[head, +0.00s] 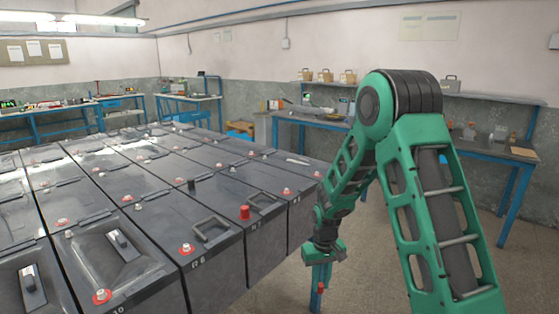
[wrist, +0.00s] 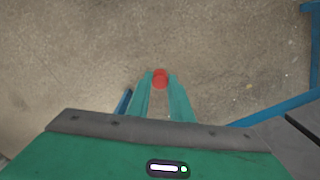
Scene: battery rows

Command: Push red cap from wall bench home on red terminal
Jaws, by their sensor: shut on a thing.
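My gripper (head: 319,281) hangs pointing down, right of the battery block's near right edge and apart from it. It is shut on a small red cap (wrist: 160,77), held at the fingertips over the bare floor. Batteries (head: 215,247) stand in rows at the left, with red-ringed terminals such as one at the near edge (head: 187,249) and another nearer the camera (head: 102,296). A red cap (head: 245,212) sits on one battery near the right edge. Which red terminal the task means I cannot tell.
A blue-legged wall bench (head: 320,119) with small items runs along the back right wall. Black handles (head: 212,228) and a black cap (head: 191,185) stand up from the battery tops. Blue frame bars (wrist: 290,104) show at the right in the wrist view. Floor between is clear.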

